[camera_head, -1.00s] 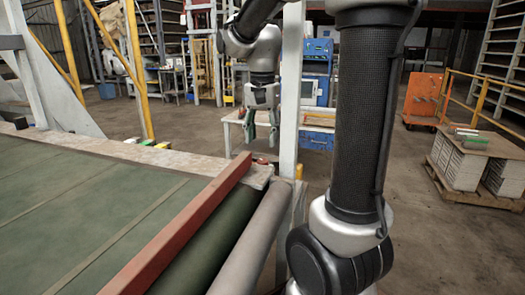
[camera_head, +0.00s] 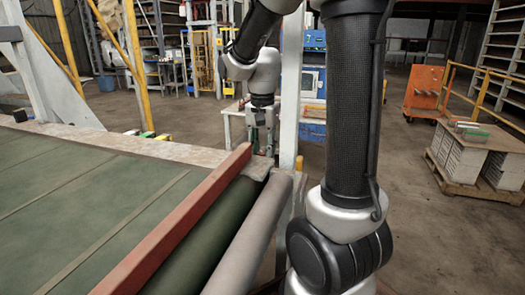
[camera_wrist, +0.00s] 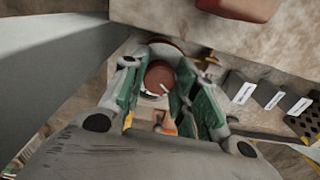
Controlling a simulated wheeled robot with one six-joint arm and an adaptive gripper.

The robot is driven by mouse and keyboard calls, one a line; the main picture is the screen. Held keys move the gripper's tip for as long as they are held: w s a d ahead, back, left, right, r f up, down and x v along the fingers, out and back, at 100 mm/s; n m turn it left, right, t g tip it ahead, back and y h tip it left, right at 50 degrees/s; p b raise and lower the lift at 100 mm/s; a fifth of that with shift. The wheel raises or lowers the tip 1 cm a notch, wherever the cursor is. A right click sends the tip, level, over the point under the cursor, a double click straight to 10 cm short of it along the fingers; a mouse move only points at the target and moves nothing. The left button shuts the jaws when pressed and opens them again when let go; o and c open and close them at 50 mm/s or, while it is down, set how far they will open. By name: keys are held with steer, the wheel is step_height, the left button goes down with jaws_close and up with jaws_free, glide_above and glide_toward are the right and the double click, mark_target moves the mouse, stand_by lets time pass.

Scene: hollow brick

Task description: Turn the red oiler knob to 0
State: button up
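The red knob (camera_wrist: 159,77) is round with a white pointer mark. In the wrist view it sits between the two green-lined fingers of my gripper (camera_wrist: 162,62). The fingers stand apart, one on each side of the knob, very near its rim; I cannot tell whether they touch it. The scale and its 0 are not readable. In the head view my gripper (camera_head: 263,148) points down at the far corner of the conveyor frame, and the knob is hidden there.
Black labelled blocks (camera_wrist: 268,94) are to the right. The conveyor's red rail (camera_head: 180,222), a roller (camera_head: 250,235) and a white post (camera_head: 291,90) stand close to my arm.

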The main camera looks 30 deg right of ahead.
mark_target(262, 153)
steer(key=shift+c, duration=1.3)
steer(key=shift+n, duration=0.8)
steer(key=o, duration=1)
step_height(262, 153, up, 12)
